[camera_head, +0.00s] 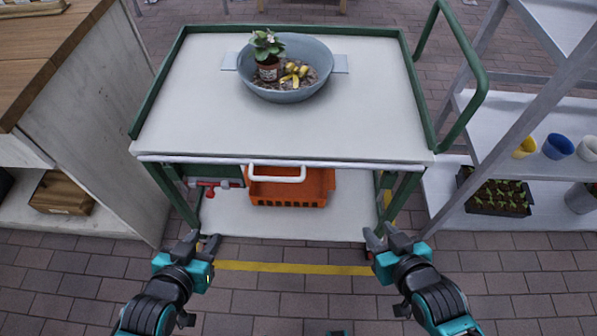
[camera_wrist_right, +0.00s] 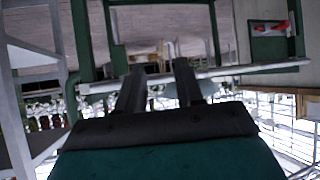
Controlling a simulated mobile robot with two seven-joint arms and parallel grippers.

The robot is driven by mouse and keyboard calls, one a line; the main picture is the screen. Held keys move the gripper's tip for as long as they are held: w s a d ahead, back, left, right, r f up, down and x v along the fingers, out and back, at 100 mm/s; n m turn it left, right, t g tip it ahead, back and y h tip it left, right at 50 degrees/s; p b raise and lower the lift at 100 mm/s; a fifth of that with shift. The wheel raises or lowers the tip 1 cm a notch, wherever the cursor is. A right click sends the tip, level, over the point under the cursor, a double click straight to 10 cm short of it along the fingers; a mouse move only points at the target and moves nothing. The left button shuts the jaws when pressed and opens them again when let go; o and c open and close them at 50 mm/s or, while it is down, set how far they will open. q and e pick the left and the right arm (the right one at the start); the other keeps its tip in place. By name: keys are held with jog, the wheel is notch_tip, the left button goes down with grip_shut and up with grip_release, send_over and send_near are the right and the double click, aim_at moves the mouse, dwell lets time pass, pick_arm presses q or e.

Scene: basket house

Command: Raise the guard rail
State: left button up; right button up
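The guard rail (camera_head: 200,159) looks like a pale bar lying level along the front edge of the trolley's top (camera_head: 210,100). A white loop handle (camera_head: 276,179) hangs below its middle; I cannot tell whether it is fixed to the rail. My left gripper (camera_head: 203,242) is open and empty, in front of and below the rail's left part. My right gripper (camera_head: 383,236) is open and empty, in front of and below its right part. The right wrist view shows its two fingers apart (camera_wrist_right: 159,70) with nothing between them.
A grey-blue bowl (camera_head: 285,93) with a potted plant (camera_head: 268,60) and yellow items stands on the top. An orange basket (camera_head: 290,190) sits on the lower shelf. A cabinet (camera_head: 80,90) stands left, a shelf rack (camera_head: 530,100) right.

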aim_at(278, 178)
dwell(0.3)
